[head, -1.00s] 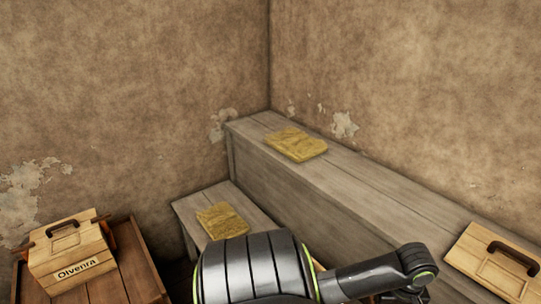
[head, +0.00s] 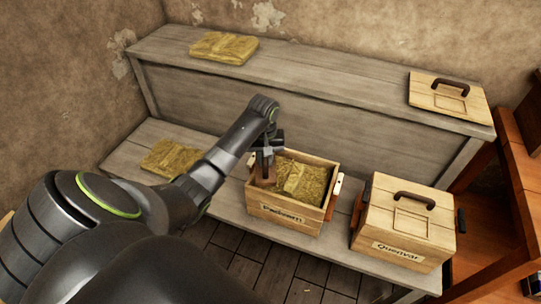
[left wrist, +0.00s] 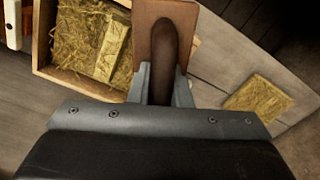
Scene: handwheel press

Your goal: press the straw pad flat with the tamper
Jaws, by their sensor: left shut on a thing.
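My left gripper (head: 265,158) is shut on the tamper (head: 262,179), a brown plate with a rounded handle. The tamper also shows in the left wrist view (left wrist: 163,32), its handle between the fingers (left wrist: 162,88). It is at the left side of an open wooden crate (head: 281,217) on the lower bench. Loose straw fills the crate, with a blocky straw pad (head: 293,178) in it, right of the tamper. The pad shows clear of the tamper in the left wrist view (left wrist: 111,52). Whether the tamper touches straw is unclear. My right gripper is out of view.
Other straw pads lie on the lower bench (head: 171,158) and upper bench (head: 224,47). A lidded crate marked Quenvar (head: 402,225) stands to the right. A loose lid with a handle (head: 447,94) lies on the upper bench. A reddish wooden stand (head: 515,190) is at far right.

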